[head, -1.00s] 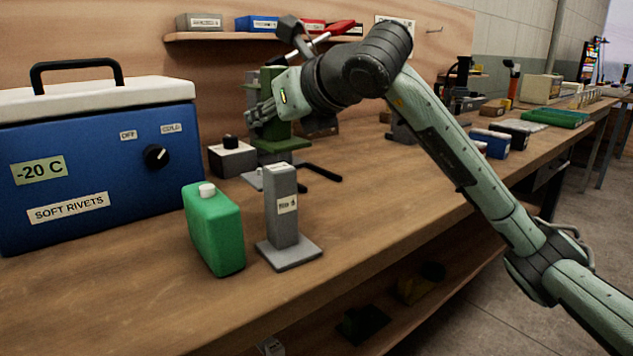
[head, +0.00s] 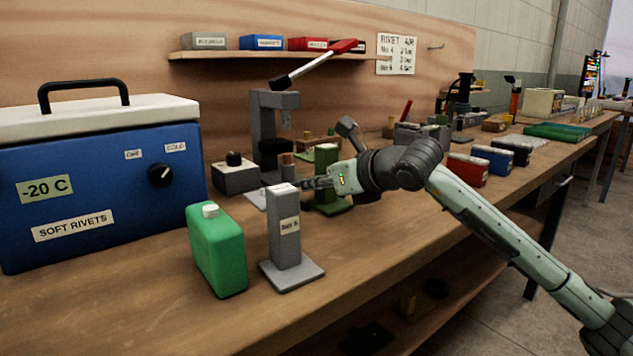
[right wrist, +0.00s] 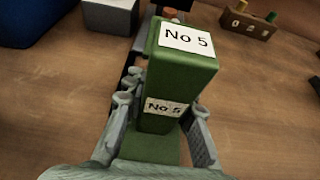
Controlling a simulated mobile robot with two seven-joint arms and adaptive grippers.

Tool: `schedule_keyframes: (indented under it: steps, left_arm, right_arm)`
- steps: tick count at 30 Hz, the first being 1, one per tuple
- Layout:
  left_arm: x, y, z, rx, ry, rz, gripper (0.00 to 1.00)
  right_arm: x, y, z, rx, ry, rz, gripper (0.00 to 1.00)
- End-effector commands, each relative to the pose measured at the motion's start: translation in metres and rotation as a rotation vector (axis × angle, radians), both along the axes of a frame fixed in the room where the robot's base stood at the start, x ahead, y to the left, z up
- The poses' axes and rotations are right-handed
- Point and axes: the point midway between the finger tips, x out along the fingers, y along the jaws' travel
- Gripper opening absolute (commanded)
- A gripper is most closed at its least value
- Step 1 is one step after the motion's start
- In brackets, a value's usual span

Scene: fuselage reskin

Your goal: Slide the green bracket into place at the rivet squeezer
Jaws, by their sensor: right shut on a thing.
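The green bracket (head: 327,160) is an upright block on a flat foot, right of the rivet squeezer. In the right wrist view the bracket (right wrist: 185,65) shows two "No 5" labels. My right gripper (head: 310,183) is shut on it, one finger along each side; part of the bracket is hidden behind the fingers. I cannot tell whether its foot touches the bench. The rivet squeezer (head: 262,125) is a grey C-shaped frame with a red-handled lever raised to the right. The front of its base is partly hidden by a grey bracket. My left gripper is not in view.
A grey bracket (head: 285,232) and a green can (head: 217,250) stand in front of the squeezer. A blue cooler (head: 100,190) fills the left. A grey box with a black knob (head: 236,176) stands beside the squeezer. Red, blue and black boxes (head: 467,170) stand right.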

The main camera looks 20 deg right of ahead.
Motion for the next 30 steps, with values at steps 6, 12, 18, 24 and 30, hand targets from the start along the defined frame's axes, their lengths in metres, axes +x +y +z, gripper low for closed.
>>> schedule_keyframes:
  steps: [6,12,18,24,30]
  left_arm:
    - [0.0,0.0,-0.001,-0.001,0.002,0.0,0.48]
    - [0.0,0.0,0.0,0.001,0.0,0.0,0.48]
    - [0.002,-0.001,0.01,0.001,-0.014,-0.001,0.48]
    - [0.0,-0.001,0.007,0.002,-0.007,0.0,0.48]
    - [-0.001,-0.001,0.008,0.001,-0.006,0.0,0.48]
  right_arm:
    - [0.0,0.0,0.002,0.001,-0.006,0.0,0.0]
    - [0.0,0.0,-0.001,0.001,-0.006,0.0,0.0]
    - [0.0,0.0,-0.002,0.001,-0.002,0.0,0.39]
    - [0.0,0.001,-0.002,0.001,-0.002,0.0,0.46]
    - [0.0,0.0,0.0,0.001,-0.002,0.0,0.46]
